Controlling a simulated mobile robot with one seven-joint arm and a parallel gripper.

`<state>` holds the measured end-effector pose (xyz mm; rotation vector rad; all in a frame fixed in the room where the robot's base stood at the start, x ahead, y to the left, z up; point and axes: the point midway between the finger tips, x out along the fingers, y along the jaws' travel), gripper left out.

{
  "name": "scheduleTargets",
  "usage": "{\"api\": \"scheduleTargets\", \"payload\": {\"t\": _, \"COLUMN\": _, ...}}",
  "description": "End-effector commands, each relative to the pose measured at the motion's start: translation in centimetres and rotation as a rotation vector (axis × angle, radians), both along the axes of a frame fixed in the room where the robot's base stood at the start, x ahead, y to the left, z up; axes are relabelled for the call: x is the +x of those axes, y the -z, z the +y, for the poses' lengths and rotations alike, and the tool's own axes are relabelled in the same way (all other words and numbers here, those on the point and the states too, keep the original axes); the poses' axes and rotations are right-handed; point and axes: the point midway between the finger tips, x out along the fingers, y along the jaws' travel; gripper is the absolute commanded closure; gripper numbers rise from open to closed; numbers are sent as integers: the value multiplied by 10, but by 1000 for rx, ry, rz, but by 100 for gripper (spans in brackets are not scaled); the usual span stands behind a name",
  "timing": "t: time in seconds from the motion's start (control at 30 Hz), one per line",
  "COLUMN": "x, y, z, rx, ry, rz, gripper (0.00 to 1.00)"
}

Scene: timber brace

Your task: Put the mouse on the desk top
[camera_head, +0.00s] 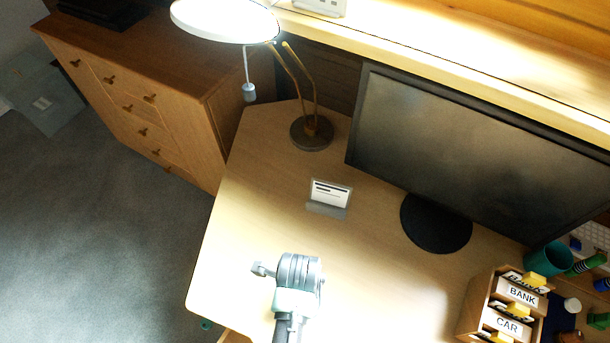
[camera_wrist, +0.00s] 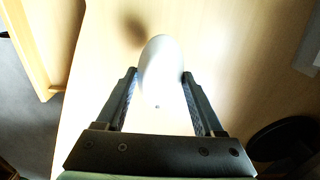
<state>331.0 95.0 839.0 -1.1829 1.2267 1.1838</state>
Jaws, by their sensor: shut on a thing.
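The white, rounded mouse (camera_wrist: 161,62) is between the two fingers of my gripper (camera_wrist: 160,76) in the wrist view. The fingers are shut on its sides. The pale wooden desk top (camera_head: 245,215) lies under it and fills much of the wrist view (camera_wrist: 235,75). A dark blurred shadow lies beyond the mouse, set apart from it, so the mouse seems to be above the surface; the height is unclear.
A lamp (camera_head: 312,132) stands at the back left, and a small card holder (camera_head: 329,195) in front of it. A monitor (camera_head: 470,150) stands at the back right. A labelled wooden organizer (camera_head: 478,305) and teal cup (camera_head: 548,258) are at the right. The desk's middle is clear.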

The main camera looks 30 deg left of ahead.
Motion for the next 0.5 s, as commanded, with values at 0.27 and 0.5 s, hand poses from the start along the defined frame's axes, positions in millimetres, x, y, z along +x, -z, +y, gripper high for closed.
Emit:
{"api": "scheduleTargets", "payload": {"t": 0.27, "x": 1, "y": 31, "z": 0, "rx": 0, "ry": 0, "rz": 0, "gripper": 88}}
{"api": "scheduleTargets", "payload": {"t": 0.5, "x": 0, "y": 61, "z": 0, "rx": 0, "ry": -1, "rz": -1, "gripper": 88}}
